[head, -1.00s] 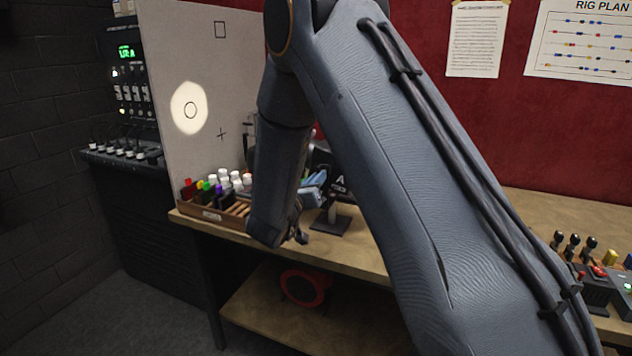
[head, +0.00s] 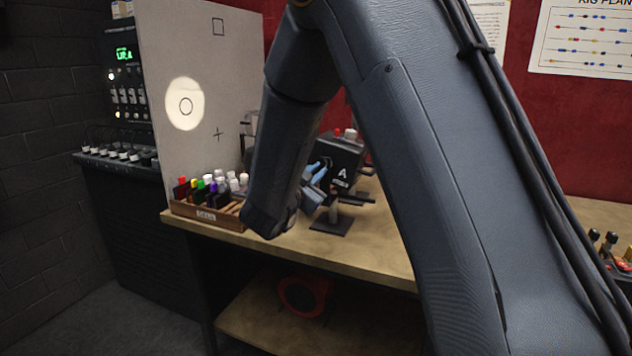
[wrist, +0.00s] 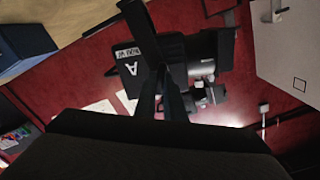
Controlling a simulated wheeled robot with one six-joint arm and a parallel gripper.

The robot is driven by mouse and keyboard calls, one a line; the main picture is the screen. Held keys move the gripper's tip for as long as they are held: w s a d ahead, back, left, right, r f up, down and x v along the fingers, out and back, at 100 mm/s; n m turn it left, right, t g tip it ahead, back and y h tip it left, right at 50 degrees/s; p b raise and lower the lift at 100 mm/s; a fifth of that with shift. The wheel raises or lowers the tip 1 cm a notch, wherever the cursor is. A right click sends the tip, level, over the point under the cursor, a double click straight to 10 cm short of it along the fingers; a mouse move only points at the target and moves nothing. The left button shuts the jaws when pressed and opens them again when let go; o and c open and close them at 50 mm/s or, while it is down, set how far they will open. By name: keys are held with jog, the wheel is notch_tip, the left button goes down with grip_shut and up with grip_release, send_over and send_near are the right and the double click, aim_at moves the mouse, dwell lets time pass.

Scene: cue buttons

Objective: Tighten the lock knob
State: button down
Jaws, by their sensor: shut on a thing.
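A black lamp box marked "A" (head: 342,160) stands on a small post with a flat dark base (head: 330,222) at the bench's front edge. In the wrist view the marked box (wrist: 135,72) lies just beyond my fingers. My gripper (head: 316,180), with light blue parts showing, is at the box's left side. In the wrist view my gripper (wrist: 168,75) is shut on a small part at the lamp, apparently the lock knob. My fingers hide most of that part, so its shape and turn cannot be told.
A wooden tray (head: 207,215) of colored-top pieces sits left of my forearm. A pale panel (head: 220,90) with a bright light spot stands behind it. A red ring-shaped object (head: 305,296) is on the lower shelf. Wall sheets (head: 580,40) hang at right.

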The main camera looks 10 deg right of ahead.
jog(key=m+b, duration=1.1)
jog(key=b, duration=0.1)
jog(key=shift+f+b, duration=0.1)
jog(key=shift+b, duration=0.25)
jog(key=shift+m, duration=0.4)
jog(key=c, duration=1.8)
grip_release()
jog(key=shift+c, duration=0.2)
jog(key=b+v, duration=0.1)
jog(key=v, duration=0.7)
